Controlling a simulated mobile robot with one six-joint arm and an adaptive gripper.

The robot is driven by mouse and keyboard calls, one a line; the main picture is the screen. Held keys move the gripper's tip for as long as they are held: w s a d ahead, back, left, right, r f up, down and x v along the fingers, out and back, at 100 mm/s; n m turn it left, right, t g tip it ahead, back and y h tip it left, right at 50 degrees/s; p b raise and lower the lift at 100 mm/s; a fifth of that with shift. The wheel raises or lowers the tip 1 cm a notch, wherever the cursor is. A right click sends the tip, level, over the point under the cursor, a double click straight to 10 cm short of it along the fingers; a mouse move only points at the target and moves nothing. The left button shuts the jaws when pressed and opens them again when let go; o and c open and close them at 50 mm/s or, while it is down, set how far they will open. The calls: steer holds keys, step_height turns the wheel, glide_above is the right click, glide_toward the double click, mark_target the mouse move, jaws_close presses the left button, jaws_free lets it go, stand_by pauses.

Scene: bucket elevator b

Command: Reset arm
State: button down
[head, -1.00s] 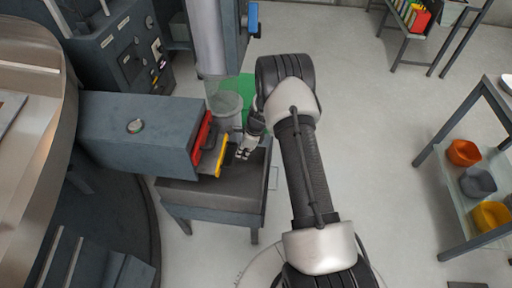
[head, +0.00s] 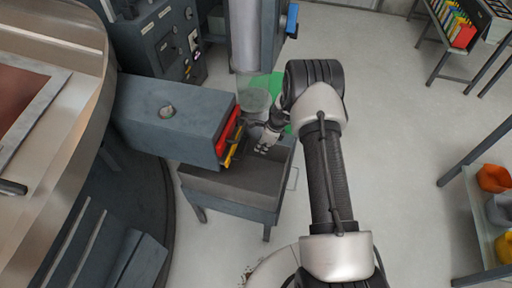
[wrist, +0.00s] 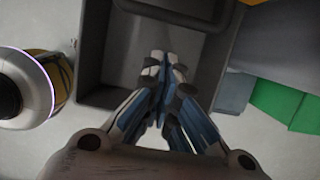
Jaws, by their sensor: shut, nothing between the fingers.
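My arm reaches up the middle of the head view and bends down at its far end. My gripper (head: 264,149) hangs over the right end of a grey open-topped stand (head: 232,183). In the wrist view, the gripper's fingers (wrist: 163,62) are shut together with nothing between them. A grey open box shape (wrist: 92,50) lies beyond the fingertips there. Left of the gripper in the head view, a grey housing (head: 170,117) carries a red part (head: 229,132) and a yellow bar (head: 235,150) at its right end. The gripper looks close to these but apart.
A translucent bucket (head: 255,102) and a green patch (head: 272,86) lie just behind the gripper. A grey column (head: 243,35) rises behind them. A large round machine (head: 75,120) fills the left. The floor between is clear.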

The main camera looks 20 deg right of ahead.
steer(key=p+v, duration=0.2)
steer(key=v, duration=0.8)
steer(key=shift+p, duration=0.4)
steer(key=shift+r, duration=0.1)
steer(key=s+a+r+n, duration=0.3)
steer(key=s+r+n, duration=0.1)
steer(key=r, duration=0.5)
steer(key=s+a+r+n+t+h, duration=0.1)
steer(key=s+a+r+n, duration=0.2)
steer(key=r, duration=0.6)
steer(key=s+a+r+n, duration=0.2)
steer(key=s+r+n, duration=0.25)
steer(key=r, duration=0.45)
steer(key=s+a+r+n+h, duration=0.1)
steer(key=s+r+n, duration=0.2)
steer(key=s+n, duration=0.3)
steer(key=s+a+r+n+t, duration=0.1)
steer(key=s+r+n, duration=0.2)
steer(key=s, duration=1.4)
steer(key=n, duration=0.4)
steer(key=shift+a+r+t+h, duration=0.25)
steer(key=shift+r+t+h, duration=0.05)
steer(key=shift+h, duration=0.1)
